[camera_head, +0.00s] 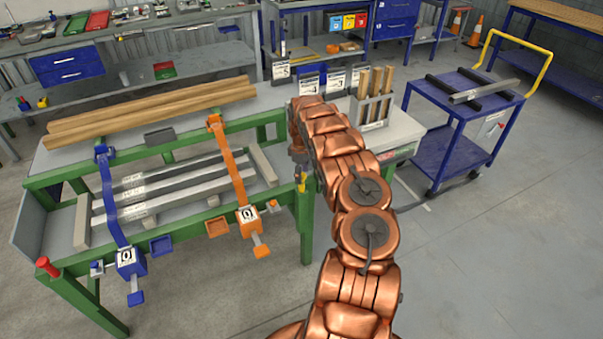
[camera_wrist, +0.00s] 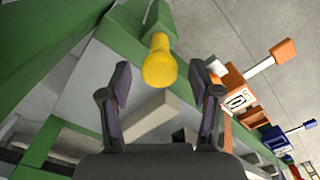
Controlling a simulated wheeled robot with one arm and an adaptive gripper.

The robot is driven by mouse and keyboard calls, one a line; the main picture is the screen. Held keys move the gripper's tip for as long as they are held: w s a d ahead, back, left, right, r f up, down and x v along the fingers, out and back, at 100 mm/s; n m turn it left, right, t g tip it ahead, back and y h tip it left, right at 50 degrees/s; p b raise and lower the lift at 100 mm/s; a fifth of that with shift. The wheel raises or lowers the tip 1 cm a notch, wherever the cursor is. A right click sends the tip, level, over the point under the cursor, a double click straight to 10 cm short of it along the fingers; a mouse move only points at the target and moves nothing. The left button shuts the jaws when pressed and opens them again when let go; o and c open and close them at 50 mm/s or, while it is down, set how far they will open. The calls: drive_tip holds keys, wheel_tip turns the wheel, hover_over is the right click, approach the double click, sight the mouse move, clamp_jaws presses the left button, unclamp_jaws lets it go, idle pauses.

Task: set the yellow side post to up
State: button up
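The yellow side post (camera_head: 302,182) is at the right end of the green table's front, beside the green frame. In the head view it is small and partly crowded by my arm, and I cannot tell its height setting. In the wrist view the yellow post (camera_wrist: 159,66) shows its rounded end toward the camera, between and just beyond my fingertips. My gripper (camera_wrist: 161,80) is open and empty, with one finger on each side of the post's line. No contact shows. In the head view my gripper is mostly hidden by my arm.
A red post (camera_head: 47,266) stands at the table's front left corner. An orange clamp (camera_head: 248,216) and a blue clamp (camera_head: 129,260) stick out from the front. Metal bars (camera_head: 175,190) lie between them. A blue cart (camera_head: 462,110) stands right. Floor in front is clear.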

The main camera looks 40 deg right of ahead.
clamp_jaws()
idle(0.3)
wheel_tip(320, 180, up, 20)
drive_tip(key=b, duration=0.3)
drive_tip(key=shift+f, duration=0.15)
idle(0.4)
drive_tip(key=shift+o, duration=0.2)
unclamp_jaws()
idle(0.3)
